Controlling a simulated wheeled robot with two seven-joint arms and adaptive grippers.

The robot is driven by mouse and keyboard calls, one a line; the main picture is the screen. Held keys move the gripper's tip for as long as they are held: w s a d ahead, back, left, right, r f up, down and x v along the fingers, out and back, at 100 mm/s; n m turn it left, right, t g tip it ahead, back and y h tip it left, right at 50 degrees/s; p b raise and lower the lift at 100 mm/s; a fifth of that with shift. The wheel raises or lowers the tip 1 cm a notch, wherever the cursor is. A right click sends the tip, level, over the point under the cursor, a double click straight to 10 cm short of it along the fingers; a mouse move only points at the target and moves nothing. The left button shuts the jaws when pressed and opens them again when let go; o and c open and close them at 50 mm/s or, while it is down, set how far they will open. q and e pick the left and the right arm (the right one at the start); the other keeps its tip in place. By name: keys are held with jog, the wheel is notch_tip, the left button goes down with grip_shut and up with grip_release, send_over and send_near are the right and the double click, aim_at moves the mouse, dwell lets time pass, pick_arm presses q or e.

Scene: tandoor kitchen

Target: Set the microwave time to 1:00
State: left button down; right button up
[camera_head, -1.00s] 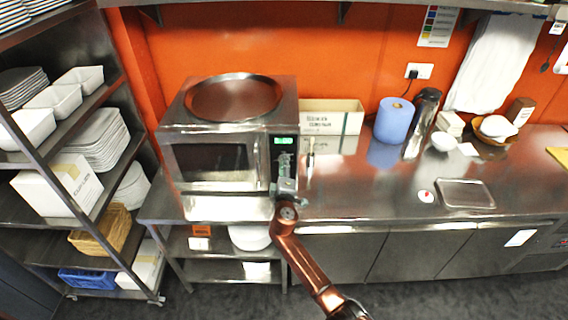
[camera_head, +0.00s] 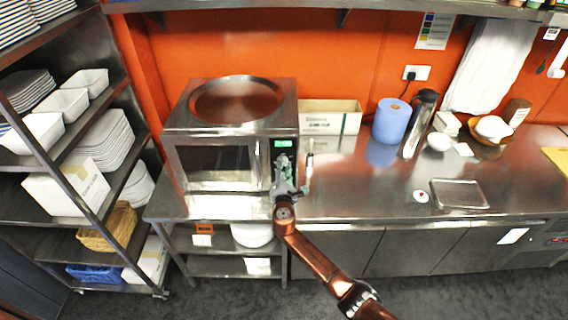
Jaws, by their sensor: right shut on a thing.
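The steel microwave (camera_head: 215,165) stands on the counter at the left, its door shut. Its control panel is on the right of its front, with a lit green display (camera_head: 283,143) at the top; the digits are too small to read. My right gripper (camera_head: 284,168) is at the panel just below the display, with its arm coming up from the lower right. It is shut on a small part of the panel, which the gripper itself hides. The lower panel is covered by my gripper and wrist. My left gripper is not in view.
A round metal tray (camera_head: 236,100) lies on top of the microwave. A cardboard box (camera_head: 330,117), a blue paper roll (camera_head: 391,121) and a steel flask (camera_head: 419,123) stand to the right. A shelf rack stands left.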

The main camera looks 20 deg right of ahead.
jog(key=n+p, duration=0.4)
jog(key=n, duration=0.2)
jog(key=shift+n+p, duration=1)
jog(key=shift+n, duration=0.9)
jog(key=shift+f, duration=0.1)
jog(key=o, duration=1.2)
jog(key=shift+c, duration=0.2)
jog(key=v, duration=1.2)
jog(key=shift+a, duration=0.1)
